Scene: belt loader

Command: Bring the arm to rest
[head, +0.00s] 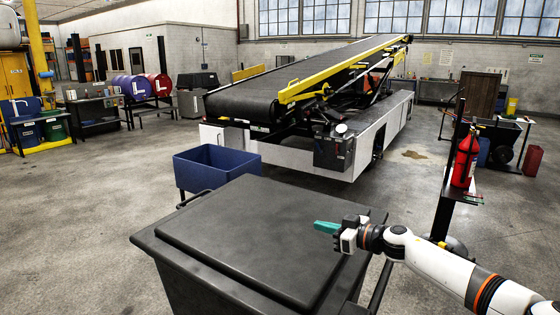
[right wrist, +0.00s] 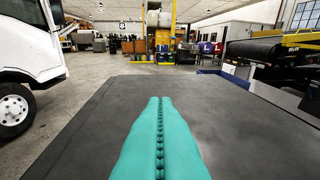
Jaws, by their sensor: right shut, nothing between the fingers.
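My right gripper (head: 327,227) reaches in from the right in the head view, over the right part of a dark grey lidded bin (head: 240,225). Its teal fingers are together with nothing between them. In the right wrist view the shut fingers (right wrist: 160,110) point out across the flat dark lid (right wrist: 235,125), apparently a little above it. My left gripper is in neither view.
A blue open bin (head: 215,168) stands just behind the grey lid. The belt loader (head: 290,100) stands beyond it. A red fire extinguisher (head: 465,158) is on a stand at right. A white truck (right wrist: 30,50) shows at left in the wrist view. Open floor lies left.

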